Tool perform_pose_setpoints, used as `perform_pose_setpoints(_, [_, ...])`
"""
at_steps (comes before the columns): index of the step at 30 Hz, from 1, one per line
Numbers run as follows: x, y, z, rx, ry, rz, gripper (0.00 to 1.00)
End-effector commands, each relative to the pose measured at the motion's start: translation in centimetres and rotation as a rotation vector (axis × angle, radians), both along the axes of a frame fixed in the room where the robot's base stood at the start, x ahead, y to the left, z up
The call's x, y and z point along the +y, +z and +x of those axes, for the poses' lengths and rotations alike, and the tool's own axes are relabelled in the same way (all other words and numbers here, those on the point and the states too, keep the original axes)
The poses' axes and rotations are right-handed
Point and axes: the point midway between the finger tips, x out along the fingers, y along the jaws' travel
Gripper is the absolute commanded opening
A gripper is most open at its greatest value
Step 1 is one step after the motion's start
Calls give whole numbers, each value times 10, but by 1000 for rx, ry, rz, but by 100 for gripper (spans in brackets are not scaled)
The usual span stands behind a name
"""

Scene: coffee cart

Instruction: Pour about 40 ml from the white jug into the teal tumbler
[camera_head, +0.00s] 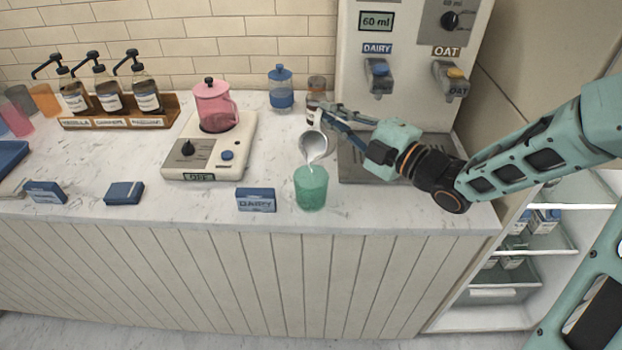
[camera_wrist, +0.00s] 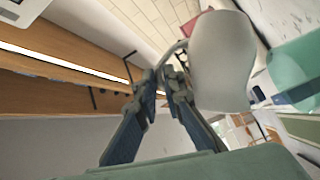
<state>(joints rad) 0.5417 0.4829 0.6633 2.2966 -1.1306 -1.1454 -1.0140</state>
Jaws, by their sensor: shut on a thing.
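The white jug (camera_head: 313,145) is tilted over the teal tumbler (camera_head: 311,190), with a thin pale stream between its lip and the tumbler. My gripper (camera_head: 330,115) is shut on the jug's handle and holds it above the counter. In the wrist view the jug (camera_wrist: 222,60) hangs beside my gripper's fingers (camera_wrist: 170,82), and the teal tumbler (camera_wrist: 295,72) shows at the right edge. The tumbler stands upright near the counter's front edge. The level inside it is hard to make out.
A dispenser (camera_head: 412,60) reading "60 ml" stands at the back right. A pink kettle (camera_head: 212,105) sits on a white base (camera_head: 190,155) at left. A blue-lidded jar (camera_head: 281,90) stands behind.

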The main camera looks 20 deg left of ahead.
Motion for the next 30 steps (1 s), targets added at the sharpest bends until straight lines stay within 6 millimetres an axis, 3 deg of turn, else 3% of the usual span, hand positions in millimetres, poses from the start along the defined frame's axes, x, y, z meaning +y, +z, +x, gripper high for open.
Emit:
perform_pose_setpoints(12, [0,0,-7,-95,0,0,0])
perform_pose_setpoints(30, [-5,1,2,-114,0,0,0])
